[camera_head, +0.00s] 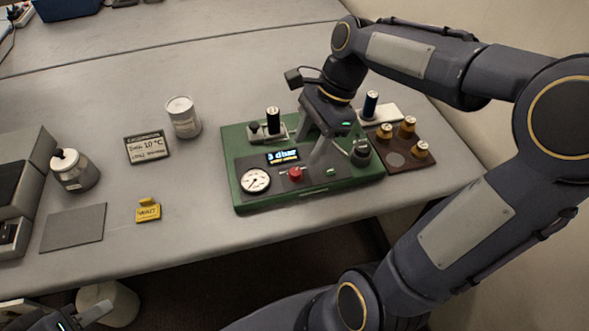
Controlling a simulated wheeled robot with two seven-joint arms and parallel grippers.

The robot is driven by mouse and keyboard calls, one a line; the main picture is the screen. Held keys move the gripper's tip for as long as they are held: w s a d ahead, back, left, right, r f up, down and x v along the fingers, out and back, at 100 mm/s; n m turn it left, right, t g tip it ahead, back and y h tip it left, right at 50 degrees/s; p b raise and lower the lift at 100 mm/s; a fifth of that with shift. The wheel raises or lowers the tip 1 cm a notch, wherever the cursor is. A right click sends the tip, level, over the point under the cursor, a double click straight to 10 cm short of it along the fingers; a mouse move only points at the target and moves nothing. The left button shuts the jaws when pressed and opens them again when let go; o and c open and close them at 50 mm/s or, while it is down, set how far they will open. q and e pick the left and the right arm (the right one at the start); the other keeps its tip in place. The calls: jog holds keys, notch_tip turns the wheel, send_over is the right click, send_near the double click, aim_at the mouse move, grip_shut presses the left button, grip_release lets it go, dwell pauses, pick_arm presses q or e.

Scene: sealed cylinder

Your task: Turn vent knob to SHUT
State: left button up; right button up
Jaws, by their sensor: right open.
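The green-based device (315,199) stands on the grey table. It carries a round dial gauge (256,181), a lit display (284,156) reading about 3 dbar and a red button (295,173). A dark round knob (361,157) sits at its right end and looks like the vent knob; its marking is too small to read. My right gripper (338,158) is open over the device, pointing down. One finger is close to the dark knob; I cannot tell whether they touch. My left gripper (85,317) shows only partly at the bottom left, below the table edge.
A brown tray (398,158) with several brass-coloured pieces is right of the device. A white canister (184,117), a small sign (146,148), a yellow tag (148,210), a grey mat (73,228) and a metal jar (74,170) stand left. The front middle of the table is clear.

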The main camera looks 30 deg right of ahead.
aim_at(295, 171)
jog(key=x, duration=0.6)
jog(key=shift+a+f, duration=0.15)
jog(key=shift+f, duration=0.25)
jog(key=c, duration=1)
